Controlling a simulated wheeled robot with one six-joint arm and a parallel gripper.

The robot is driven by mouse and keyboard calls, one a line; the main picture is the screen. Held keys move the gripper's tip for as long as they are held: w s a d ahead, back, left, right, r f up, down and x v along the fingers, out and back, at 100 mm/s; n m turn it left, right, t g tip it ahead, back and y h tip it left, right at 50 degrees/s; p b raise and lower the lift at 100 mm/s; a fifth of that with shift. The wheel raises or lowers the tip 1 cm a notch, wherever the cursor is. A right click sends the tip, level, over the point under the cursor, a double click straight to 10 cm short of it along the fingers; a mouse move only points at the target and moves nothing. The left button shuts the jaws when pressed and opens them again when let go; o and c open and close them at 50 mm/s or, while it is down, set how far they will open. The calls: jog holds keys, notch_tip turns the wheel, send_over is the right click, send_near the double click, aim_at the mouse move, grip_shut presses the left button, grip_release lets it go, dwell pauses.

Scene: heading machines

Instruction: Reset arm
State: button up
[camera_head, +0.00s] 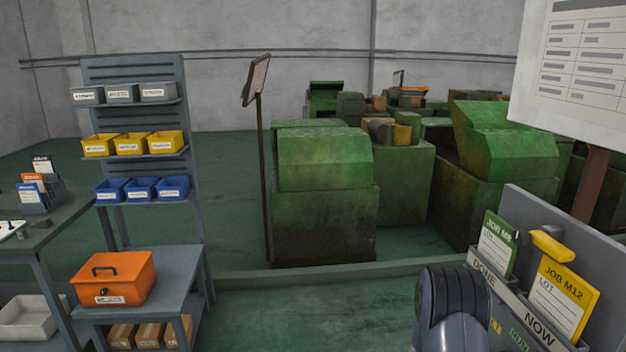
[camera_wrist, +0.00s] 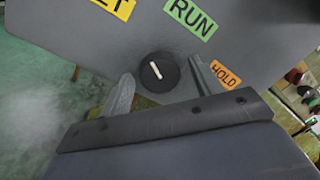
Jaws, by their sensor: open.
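My gripper (camera_wrist: 161,80) shows in the wrist view with its two fingers apart and nothing held between them. A round black dial (camera_wrist: 158,72) with a white pointer line appears between the fingertips, on a grey panel (camera_wrist: 120,50). I cannot tell how far the fingertips are from the panel. The pointer line is slightly tilted, its upper end to the left. A green RUN label (camera_wrist: 190,18) and an orange HOLD label (camera_wrist: 226,74) sit above and right of the dial. A yellow label (camera_wrist: 115,6) is cut off at the top. In the head view my gripper is hidden.
The grey board holds a green JOB M8 card (camera_head: 497,245) in the DONE pocket and a yellow JOB M12 card (camera_head: 562,298) in the NOW pocket. Green machines (camera_head: 325,190) stand behind a low kerb. A bin rack (camera_head: 130,75) and an orange box (camera_head: 113,278) are left.

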jog(key=a+m+b, duration=0.3)
jog(key=a+m, duration=0.7)
jog(key=m, duration=0.2)
jog(key=shift+a+g+y, duration=0.15)
jog(key=shift+g+y, duration=0.15)
dwell(2.0)
jog(key=shift+r, duration=0.1)
